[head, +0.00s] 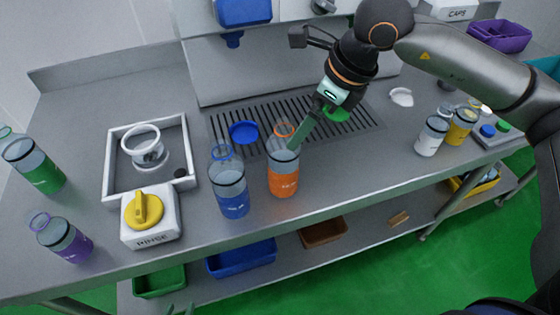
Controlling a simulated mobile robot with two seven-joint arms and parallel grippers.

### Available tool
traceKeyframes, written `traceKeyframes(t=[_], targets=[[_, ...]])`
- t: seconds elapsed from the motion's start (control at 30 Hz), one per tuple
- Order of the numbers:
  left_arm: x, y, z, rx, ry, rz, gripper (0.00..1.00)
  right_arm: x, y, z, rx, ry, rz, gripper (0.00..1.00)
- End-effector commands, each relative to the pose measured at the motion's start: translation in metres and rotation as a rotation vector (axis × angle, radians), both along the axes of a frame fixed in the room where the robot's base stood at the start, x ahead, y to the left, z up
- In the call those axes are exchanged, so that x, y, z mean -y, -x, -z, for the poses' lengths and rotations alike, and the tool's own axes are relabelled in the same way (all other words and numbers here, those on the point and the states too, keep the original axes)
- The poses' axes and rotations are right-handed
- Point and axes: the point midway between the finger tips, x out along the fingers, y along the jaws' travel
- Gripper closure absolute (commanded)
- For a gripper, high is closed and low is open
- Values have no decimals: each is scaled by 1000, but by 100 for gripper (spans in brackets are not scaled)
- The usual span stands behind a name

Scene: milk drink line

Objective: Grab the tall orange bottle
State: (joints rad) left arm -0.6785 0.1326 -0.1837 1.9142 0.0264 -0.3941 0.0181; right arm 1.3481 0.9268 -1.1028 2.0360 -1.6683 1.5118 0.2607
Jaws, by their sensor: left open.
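The tall orange bottle (284,181) stands upright on the steel counter, just in front of the slotted drain grate. Its lower part is orange, its upper part is clear, and an orange ring tops it. My left gripper (297,139) reaches down from the upper right to the bottle's top. It is open, with a green finger in front of the bottle's right upper edge. I cannot tell whether the finger touches the bottle, and the other finger does not show clearly.
A blue bottle (231,187) stands close to the left of the orange one. The rinse station (151,224) and green (40,174) and purple (68,242) bottles are farther left. White (431,137) and yellow (460,127) bottles stand right. The counter right of the orange bottle is clear.

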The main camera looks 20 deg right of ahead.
Motion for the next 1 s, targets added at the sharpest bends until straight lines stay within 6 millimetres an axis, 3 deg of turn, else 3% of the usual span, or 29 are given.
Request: traceKeyframes(t=[0.13,0.43,0.7,1.0], targets=[[0,0,-4,0,1,1,50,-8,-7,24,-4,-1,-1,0],[1,0,-11,0,1,1,50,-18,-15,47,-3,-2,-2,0],[1,0,-20,0,1,0,50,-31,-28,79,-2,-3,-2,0],[1,0,-20,0,1,0,50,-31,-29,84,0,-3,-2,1]])
